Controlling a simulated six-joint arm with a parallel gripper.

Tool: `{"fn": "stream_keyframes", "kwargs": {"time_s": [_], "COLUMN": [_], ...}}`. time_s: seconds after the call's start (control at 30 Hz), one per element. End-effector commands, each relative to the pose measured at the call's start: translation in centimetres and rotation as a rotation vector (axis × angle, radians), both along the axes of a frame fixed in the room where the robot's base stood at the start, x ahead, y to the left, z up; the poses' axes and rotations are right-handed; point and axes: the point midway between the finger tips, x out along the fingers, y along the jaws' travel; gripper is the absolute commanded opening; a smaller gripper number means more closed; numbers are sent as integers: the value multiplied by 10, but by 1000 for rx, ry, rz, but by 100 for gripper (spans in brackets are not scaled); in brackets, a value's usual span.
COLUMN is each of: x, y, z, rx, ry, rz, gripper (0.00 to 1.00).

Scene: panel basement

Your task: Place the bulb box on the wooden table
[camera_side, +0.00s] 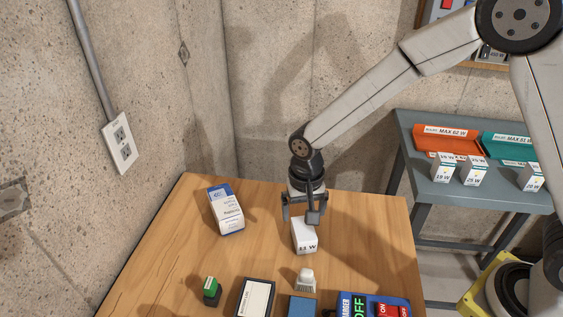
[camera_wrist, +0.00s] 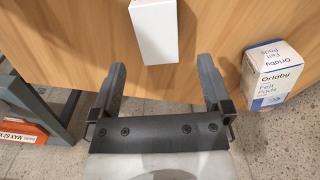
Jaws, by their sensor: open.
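A white bulb box marked "11 W" (camera_side: 304,237) stands on the wooden table (camera_side: 165,265), near its middle. My gripper (camera_side: 301,213) is just above and behind it in the side view, with its fingers apart. In the wrist view the white box (camera_wrist: 155,30) shows beyond the fingertips, roughly centred between them, and my gripper (camera_wrist: 162,68) is open with nothing between its fingers. The box looks upright and seems to rest on the tabletop.
A blue-and-white felt pads box (camera_side: 226,210) stands to the left. A green-topped item (camera_side: 211,291), a framed card (camera_side: 257,298), a white bulb-shaped item (camera_side: 305,280) and a blue switch panel (camera_side: 374,305) line the front. A grey table (camera_side: 475,195) holds red and green trays and several bulb boxes.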

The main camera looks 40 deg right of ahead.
Motion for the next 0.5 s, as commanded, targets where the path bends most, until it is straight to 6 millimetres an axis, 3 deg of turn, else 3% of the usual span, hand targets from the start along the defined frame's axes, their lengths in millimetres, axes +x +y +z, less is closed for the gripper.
{"fn": "stream_keyframes", "kwargs": {"time_s": [0.33, 0.5], "x": [0, -5], "y": [-1, -13], "z": [0, 7], "rx": [0, 4], "ry": [-1, -16], "rz": [2, 27], "gripper": [100, 100]}}
